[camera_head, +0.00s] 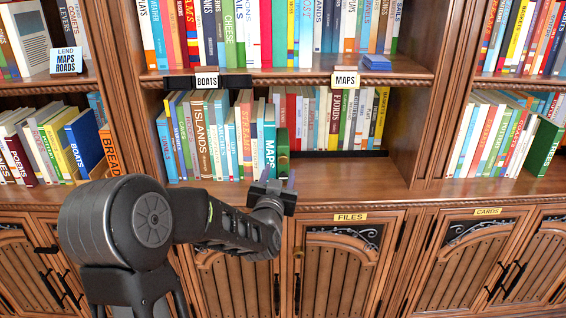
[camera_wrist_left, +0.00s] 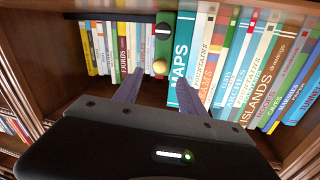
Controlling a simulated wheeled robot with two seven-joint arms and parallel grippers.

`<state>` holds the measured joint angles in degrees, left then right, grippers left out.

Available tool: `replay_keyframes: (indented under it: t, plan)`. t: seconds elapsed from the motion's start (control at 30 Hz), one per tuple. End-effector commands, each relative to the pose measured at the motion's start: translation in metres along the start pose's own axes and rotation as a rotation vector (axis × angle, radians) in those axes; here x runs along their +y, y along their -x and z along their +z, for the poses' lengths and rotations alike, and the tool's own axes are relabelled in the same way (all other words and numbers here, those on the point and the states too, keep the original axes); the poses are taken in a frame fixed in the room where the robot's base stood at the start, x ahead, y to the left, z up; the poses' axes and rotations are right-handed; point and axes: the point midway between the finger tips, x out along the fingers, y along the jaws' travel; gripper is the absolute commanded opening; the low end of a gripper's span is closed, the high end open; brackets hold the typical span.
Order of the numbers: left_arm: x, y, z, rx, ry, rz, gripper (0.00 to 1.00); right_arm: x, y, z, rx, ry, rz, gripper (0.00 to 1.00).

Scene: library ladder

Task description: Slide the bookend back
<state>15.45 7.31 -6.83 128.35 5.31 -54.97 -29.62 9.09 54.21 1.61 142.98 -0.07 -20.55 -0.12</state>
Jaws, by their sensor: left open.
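The green bookend (camera_head: 283,152) stands upright on the middle shelf, against the right end of the row of books under the BOATS label. The teal MAPS book (camera_head: 270,140) is beside it. In the left wrist view the bookend (camera_wrist_left: 164,35) shows a round brass knob (camera_wrist_left: 160,67) low on its front. My left gripper (camera_head: 276,186) is in front of the shelf edge, just below the bookend. In the left wrist view its two fingers (camera_wrist_left: 168,84) are spread apart, with the knob in the space between them. Nothing is held. My right gripper is not in view.
A dark rail (camera_head: 335,153) runs along the shelf right of the bookend, before books set further back. The bare shelf (camera_head: 345,172) is clear there. A shelf above carries BOATS (camera_head: 207,80) and MAPS (camera_head: 346,79) labels. Cabinet doors are below.

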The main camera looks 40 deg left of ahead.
Motion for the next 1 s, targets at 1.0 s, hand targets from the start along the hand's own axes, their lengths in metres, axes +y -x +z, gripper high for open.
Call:
replay_keyframes:
  t: [1.0]
  plan:
    - [0.0,-0.065,0.0,0.0,0.001,0.001,0.28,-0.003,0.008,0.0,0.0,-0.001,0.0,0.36]
